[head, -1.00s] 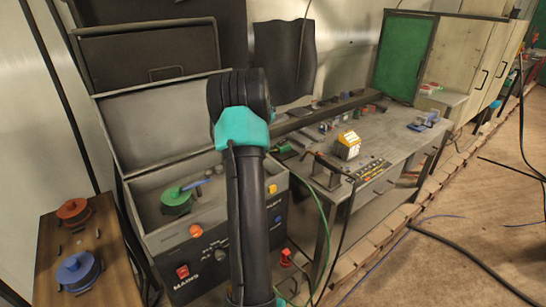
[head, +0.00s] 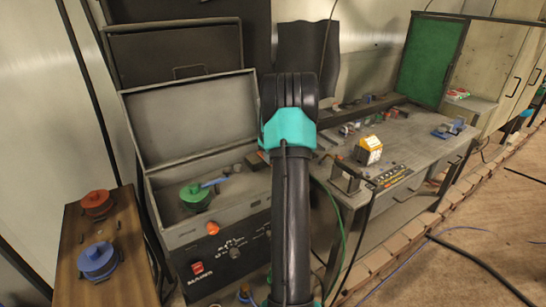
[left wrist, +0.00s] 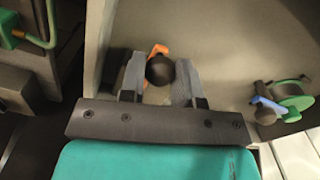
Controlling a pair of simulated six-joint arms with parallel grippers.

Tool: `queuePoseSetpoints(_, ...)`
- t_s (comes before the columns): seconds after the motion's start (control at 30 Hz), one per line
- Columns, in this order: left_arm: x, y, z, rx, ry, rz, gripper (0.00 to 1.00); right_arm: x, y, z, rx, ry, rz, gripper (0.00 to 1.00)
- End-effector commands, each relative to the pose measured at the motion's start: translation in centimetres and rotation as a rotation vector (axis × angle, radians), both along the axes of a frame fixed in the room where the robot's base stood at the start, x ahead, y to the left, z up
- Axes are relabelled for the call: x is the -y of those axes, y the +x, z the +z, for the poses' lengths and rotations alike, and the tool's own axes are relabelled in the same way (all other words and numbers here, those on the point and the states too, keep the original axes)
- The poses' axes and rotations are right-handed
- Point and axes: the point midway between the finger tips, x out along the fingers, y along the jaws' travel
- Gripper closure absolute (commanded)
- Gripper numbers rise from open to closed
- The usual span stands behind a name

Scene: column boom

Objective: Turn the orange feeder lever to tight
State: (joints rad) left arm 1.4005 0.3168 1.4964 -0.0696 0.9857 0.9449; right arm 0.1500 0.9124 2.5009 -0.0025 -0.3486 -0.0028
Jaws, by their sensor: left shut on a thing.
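In the left wrist view the orange feeder lever (left wrist: 158,50) shows as a small orange piece behind a dark round knob (left wrist: 160,71). My left gripper (left wrist: 160,75) has one grey finger on each side of the knob and is shut on the lever at this knob. Tight or loose markings cannot be read. In the head view a black and teal arm of mine fills the middle and hides the lever and the gripper. The grey feeder box (head: 190,115) stands with its lid open behind the arm. My right gripper is in neither view.
A green spool (head: 195,197) with a blue lever (head: 214,183) sits in the box. Red (head: 97,204) and blue (head: 97,261) spools lie on a wooden top at left. A grey workbench (head: 420,140) with a yellow block (head: 369,150) stands right. Cables lie on the floor.

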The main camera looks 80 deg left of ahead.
Motion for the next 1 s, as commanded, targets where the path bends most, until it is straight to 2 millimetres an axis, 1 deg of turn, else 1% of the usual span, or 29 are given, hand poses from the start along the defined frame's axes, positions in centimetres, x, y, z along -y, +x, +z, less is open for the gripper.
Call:
queuePoseSetpoints(0.03,-0.1,0.1,0.1,0.001,0.004,0.0,0.69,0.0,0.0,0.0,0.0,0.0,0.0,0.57)
queuePoseSetpoints(0.3,-0.1,0.0,0.0,0.0,0.003,-0.001,0.44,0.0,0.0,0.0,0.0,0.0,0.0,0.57)
queuePoseSetpoints(0.53,0.0,0.0,0.1,0.001,0.002,-0.001,0.44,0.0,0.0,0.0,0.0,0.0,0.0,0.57)
queuePoseSetpoints(0.67,-0.1,0.0,0.5,0.0,0.003,-0.001,0.44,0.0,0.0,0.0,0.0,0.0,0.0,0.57)
queuePoseSetpoints(0.77,-0.1,0.0,1.5,0.001,0.005,-0.001,0.44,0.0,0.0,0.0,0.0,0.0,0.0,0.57)
queuePoseSetpoints(0.87,-0.1,0.0,2.8,0.001,0.005,-0.001,0.44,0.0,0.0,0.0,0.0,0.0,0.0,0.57)
queuePoseSetpoints(1.0,-0.1,0.0,5.4,0.0,0.006,-0.001,0.44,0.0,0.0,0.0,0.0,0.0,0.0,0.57)
